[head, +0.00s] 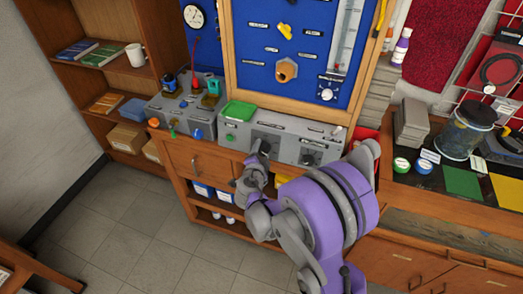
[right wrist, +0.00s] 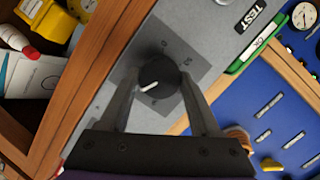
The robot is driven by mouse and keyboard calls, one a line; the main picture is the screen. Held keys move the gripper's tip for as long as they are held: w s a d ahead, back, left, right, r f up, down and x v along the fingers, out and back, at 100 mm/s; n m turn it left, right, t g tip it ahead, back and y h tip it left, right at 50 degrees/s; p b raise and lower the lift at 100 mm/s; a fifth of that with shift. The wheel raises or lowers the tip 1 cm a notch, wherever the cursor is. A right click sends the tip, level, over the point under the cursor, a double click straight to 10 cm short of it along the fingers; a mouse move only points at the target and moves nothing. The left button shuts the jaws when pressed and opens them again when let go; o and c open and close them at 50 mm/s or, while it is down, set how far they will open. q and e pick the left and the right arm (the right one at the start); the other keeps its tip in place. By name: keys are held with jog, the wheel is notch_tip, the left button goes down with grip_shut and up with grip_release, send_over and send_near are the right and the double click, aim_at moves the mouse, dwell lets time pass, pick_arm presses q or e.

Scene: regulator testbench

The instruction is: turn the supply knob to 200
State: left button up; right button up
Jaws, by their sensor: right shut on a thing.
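The knob (right wrist: 159,76) is round and black with a white pointer line, on a darker square of the grey panel (right wrist: 120,118) in the right wrist view. The pointer aims toward the lower left of that picture. My left gripper is not in view.
The blue board (head: 290,45) rises behind. A shelf with boxes (head: 202,190) is below; open floor (head: 130,230) lies left.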

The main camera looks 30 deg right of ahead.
jog(key=shift+m, duration=0.5)
jog(key=o, duration=1.4)
jog(key=v, duration=1.1)
jog(key=shift+f, duration=0.15)
